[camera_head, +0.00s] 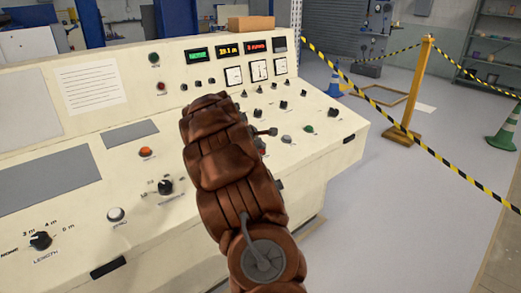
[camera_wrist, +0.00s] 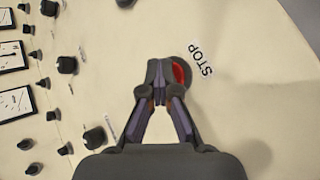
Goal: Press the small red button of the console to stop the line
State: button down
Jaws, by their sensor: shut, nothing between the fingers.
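The cream console (camera_head: 60,130) fills the left and middle of the head view, with my brown arm reaching over it. In the wrist view, a red button (camera_wrist: 181,74) in a dark round collar sits beside a white STOP label (camera_wrist: 201,58). My gripper (camera_wrist: 161,72) is shut and empty. Its fingertips overlap the left part of the button in this view; I cannot tell whether they touch it. In the head view, my arm hides most of the gripper's surroundings, and a bit of red shows at the arm's right edge. A small dark-red button (camera_head: 161,86) is on the console's upright panel.
An orange button (camera_head: 146,152), a white button (camera_head: 116,214) and a black LENGTH knob (camera_head: 40,240) are left of my arm. A green button (camera_head: 308,129) is to its right. Several black knobs stand near the gripper. Striped tape on a yellow post (camera_head: 410,85) bounds the floor at right.

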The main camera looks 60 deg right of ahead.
jog(key=shift+s+r+p, duration=0.2)
jog(key=shift+r+p, duration=0.35)
jog(key=shift+r, duration=0.3)
jog(key=r+p, duration=0.1)
jog(key=r, duration=0.1)
jog(key=s+r+p, duration=0.1)
jog(key=r+p, duration=0.1)
jog(key=r, duration=0.1)
jog(key=shift+a, duration=0.2)
jog(key=shift+a, duration=0.1)
dwell(0.8)
